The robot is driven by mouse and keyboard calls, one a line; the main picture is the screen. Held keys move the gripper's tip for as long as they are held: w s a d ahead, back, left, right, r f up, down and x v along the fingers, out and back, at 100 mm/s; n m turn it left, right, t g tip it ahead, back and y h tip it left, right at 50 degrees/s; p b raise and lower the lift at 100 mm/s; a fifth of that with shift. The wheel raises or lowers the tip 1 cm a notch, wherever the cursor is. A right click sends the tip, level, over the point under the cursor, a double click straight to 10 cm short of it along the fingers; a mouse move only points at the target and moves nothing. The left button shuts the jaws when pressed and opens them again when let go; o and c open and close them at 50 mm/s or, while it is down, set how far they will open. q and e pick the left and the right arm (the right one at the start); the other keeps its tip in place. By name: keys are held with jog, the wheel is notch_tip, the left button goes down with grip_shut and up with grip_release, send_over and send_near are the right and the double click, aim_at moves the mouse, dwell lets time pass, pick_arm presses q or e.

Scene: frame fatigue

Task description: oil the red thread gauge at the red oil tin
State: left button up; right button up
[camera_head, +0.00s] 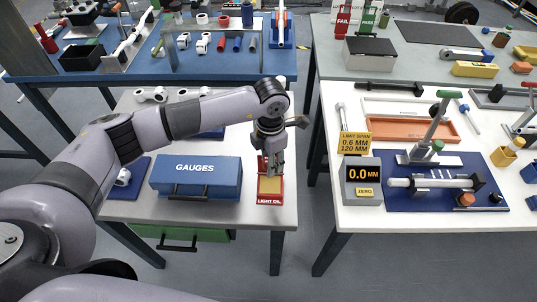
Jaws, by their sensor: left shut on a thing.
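The red oil tin (270,201), labelled "LIGHT OIL" with a yellow inner area, sits at the right front of the grey table. My left gripper (272,168) points down right over the tin's back part. It is shut on the red thread gauge, which is mostly hidden by the fingers; red at the fingertips is hard to tell from the tin's rim. I cannot tell whether the gauge touches the yellow area. My right gripper is not in view.
A blue "GAUGES" box (197,178) stands just left of the tin. White pipe fittings (150,95) lie behind my left arm. The table's right edge is close to the tin, with a gap before the white table (400,222), which bears a 0.0 mm display (363,174).

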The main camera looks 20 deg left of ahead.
pick_arm(q)
jog(key=shift+f+b, duration=1.2)
jog(key=shift+f, duration=1.05)
jog(key=shift+f+b, duration=0.4)
jog(key=shift+f, duration=0.4)
jog(key=shift+f, duration=0.25)
jog(key=shift+f+b, duration=0.35)
jog(key=shift+b, duration=0.15)
jog(key=shift+s, duration=0.1)
jog(key=shift+r+p, duration=0.5)
jog(key=shift+r, duration=0.6)
jog(key=shift+r+p, duration=1.25)
jog(key=shift+r, duration=1.2)
